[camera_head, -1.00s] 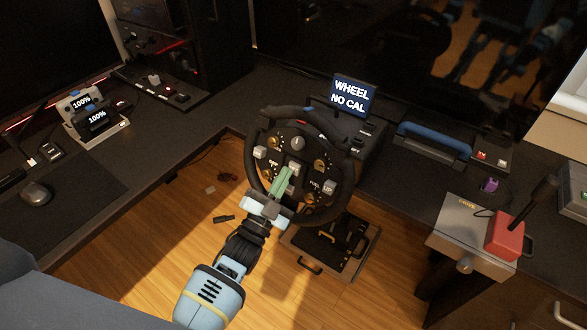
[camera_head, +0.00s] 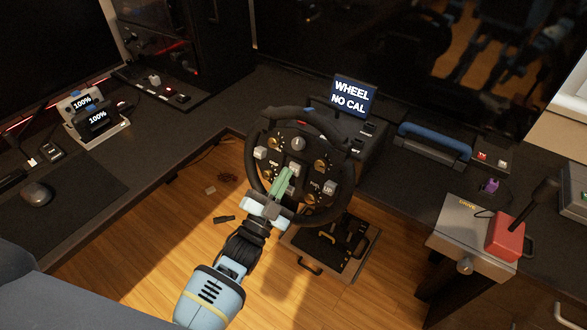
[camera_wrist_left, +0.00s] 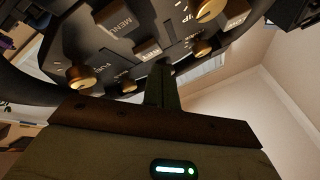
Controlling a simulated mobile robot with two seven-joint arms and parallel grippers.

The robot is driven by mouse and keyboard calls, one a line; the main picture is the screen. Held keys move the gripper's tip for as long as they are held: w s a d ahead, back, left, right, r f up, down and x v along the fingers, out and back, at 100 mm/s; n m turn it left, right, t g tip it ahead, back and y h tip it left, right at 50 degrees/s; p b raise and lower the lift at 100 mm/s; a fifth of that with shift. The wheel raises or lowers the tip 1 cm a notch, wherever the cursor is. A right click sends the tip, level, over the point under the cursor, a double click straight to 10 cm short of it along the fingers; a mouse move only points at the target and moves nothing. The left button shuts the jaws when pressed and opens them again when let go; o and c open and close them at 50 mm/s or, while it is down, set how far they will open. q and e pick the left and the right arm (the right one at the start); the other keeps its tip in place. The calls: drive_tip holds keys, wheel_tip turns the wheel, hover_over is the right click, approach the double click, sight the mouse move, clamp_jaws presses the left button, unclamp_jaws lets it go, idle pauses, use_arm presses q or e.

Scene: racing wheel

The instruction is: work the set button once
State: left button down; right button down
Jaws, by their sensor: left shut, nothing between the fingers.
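The black racing wheel (camera_head: 300,165) stands at the desk edge, its face covered with grey buttons and gold knobs. My left gripper (camera_head: 288,172) is shut and empty, with its green fingers in front of the lower middle of the wheel face. In the left wrist view, the shut fingers (camera_wrist_left: 162,75) point up at the wheel face, close below a grey button (camera_wrist_left: 148,50). I cannot read which button is the set button, and I cannot tell whether the fingertips touch anything. My right gripper is not in view.
A small display (camera_head: 352,96) behind the wheel reads "WHEEL NO CAL". A pedal set (camera_head: 330,248) is on the floor below. A grey shifter box (camera_head: 470,237) with a red block (camera_head: 504,236) stands at right. A mouse (camera_head: 37,193) lies on the left desk.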

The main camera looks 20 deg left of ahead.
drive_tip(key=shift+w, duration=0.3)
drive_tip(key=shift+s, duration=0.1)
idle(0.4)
use_arm(q)
drive_tip(key=shift+w+d+f, duration=0.15)
drive_tip(key=shift+w, duration=0.2)
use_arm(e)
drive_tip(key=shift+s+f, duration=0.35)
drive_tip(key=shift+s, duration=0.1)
use_arm(q)
drive_tip(key=shift+w+f+b, duration=0.1)
drive_tip(key=shift+b, duration=0.25)
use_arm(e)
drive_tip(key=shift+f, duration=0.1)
